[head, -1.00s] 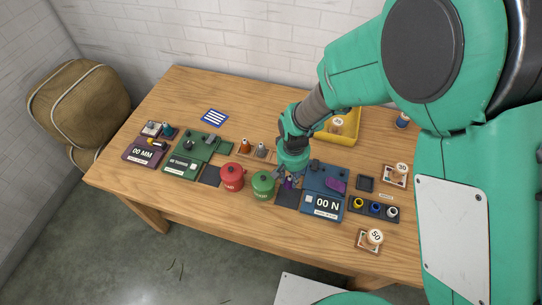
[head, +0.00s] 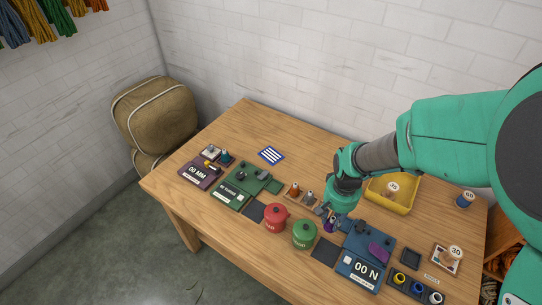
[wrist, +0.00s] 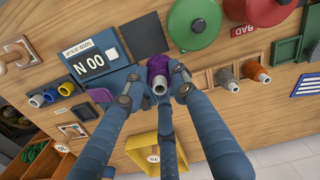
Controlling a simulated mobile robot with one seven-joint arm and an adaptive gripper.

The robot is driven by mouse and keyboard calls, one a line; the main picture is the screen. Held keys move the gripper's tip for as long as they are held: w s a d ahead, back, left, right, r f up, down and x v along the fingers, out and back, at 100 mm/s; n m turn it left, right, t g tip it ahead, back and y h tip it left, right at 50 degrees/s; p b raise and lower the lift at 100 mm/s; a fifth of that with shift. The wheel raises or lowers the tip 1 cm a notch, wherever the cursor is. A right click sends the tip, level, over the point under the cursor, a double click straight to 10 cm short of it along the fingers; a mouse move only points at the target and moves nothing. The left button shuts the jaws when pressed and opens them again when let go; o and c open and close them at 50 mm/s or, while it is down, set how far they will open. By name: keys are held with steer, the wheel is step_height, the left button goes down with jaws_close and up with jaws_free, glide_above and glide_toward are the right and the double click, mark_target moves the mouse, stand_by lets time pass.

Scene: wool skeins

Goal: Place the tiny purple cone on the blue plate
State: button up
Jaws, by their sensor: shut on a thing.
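My gripper (head: 331,213) is shut on the tiny purple cone (head: 330,226), between the green pot and the blue plate in the head view. In the wrist view the purple cone (wrist: 158,72) sits between my gripper's fingertips (wrist: 155,79), its grey open end facing the camera. The blue plate (head: 352,239), with a "00 N" label, lies just right of my gripper in the head view. A flat purple piece (head: 379,251) lies on it. The plate (wrist: 118,78) is left of the cone in the wrist view, partly hidden by a finger.
A green pot (head: 304,235) and a red pot (head: 275,218) stand left of my gripper. A dark square (head: 325,251) lies beside the blue plate. A yellow tray (head: 405,207) is behind it. Bare wood lies at the back left.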

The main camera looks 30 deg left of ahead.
steer(key=w+a+p, duration=0.3)
steer(key=w+a, duration=0.1)
steer(key=a, duration=0.5)
steer(key=w+a+p, duration=0.2)
steer(key=w+a, duration=0.1)
steer(key=a, duration=0.6)
steer(key=w+a+p, duration=0.3)
steer(key=w+a, duration=0.1)
steer(key=a, duration=0.5)
steer(key=f, duration=0.5)
steer(key=shift+w+a+f, duration=0.15)
steer(key=shift+a+f, duration=0.05)
steer(key=shift+f, duration=0.05)
steer(key=shift+a, duration=0.1)
glide_toward(273, 161)
steer(key=shift+f, duration=0.1)
steer(key=shift+f, duration=1.6)
